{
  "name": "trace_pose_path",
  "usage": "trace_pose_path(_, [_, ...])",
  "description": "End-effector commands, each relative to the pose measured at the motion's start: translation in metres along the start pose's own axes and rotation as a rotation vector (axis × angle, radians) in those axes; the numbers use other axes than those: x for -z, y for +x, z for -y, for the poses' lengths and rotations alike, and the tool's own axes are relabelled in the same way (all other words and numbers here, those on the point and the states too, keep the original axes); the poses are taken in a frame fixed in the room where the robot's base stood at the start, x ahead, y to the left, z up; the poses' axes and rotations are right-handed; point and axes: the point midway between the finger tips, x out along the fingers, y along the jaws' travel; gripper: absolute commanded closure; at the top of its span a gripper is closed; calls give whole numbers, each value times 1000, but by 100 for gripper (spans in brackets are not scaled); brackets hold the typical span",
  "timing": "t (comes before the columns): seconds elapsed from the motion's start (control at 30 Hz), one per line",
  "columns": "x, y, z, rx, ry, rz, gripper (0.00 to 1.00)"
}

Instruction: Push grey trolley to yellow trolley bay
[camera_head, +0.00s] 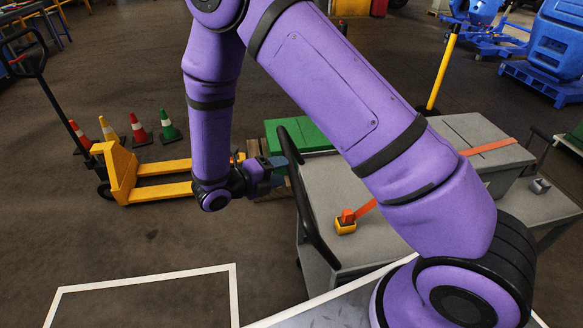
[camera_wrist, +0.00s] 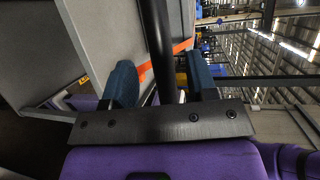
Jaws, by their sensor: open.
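The grey trolley (camera_head: 330,190) stands right of centre, partly hidden behind my arm. It has a black upright push handle (camera_head: 305,195) on its near left end. My gripper (camera_head: 278,172) is at the upper part of that handle, with its blue fingers open. In the wrist view, the black handle bar (camera_wrist: 161,45) runs between the two fingers of my gripper (camera_wrist: 162,82). The fingers stand apart from each other, and I cannot tell whether either touches the bar. The trolley carries a grey block with an orange strap (camera_head: 490,146). I see no bay marked in yellow.
A white floor outline (camera_head: 145,278) lies at the lower left. A yellow pallet truck (camera_head: 125,175) and several cones (camera_head: 138,128) stand at the left. A green box (camera_head: 310,135) on a pallet is behind the trolley handle. A yellow post (camera_head: 443,68) rises behind the trolley.

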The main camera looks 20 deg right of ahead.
Motion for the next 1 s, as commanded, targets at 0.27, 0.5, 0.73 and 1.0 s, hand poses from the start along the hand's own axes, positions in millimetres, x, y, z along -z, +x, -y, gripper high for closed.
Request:
trace_pose_path(0.27, [0,36,0,0,0,-2,47])
trace_pose_path(0.5, [0,44,0,-1,1,0,47])
trace_pose_path(0.73, [0,44,0,-1,1,0,59])
trace_pose_path(1.0, [0,43,0,-1,1,0,100])
